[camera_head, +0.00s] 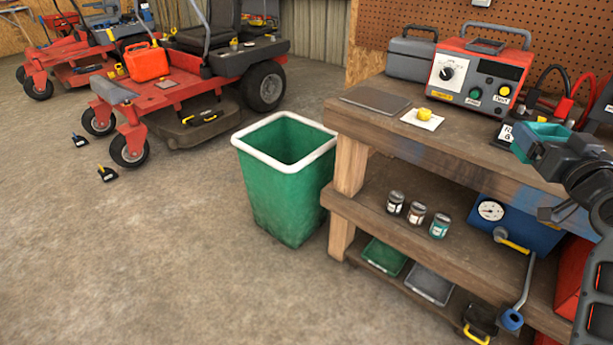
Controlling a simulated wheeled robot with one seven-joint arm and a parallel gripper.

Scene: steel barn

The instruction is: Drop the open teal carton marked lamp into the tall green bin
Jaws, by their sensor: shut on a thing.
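The open teal carton (541,134) is at the right, above the wooden workbench top. My gripper (540,150) is shut on the carton, and my arm reaches in from the right edge. The jaws partly cover the carton, and any marking on it is not readable. The tall green bin (289,197) has a white rim and stands upright on the floor, left of the bench. Its visible inside looks empty, though the bottom is hidden. The carton is well to the right of the bin.
The wooden workbench (440,150) carries a red charger (480,75), a grey toolbox (411,53), a dark flat plate (375,101) and a yellow lump on a white card (424,114). Several cans stand on its lower shelf. Red mowers (185,90) stand behind left.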

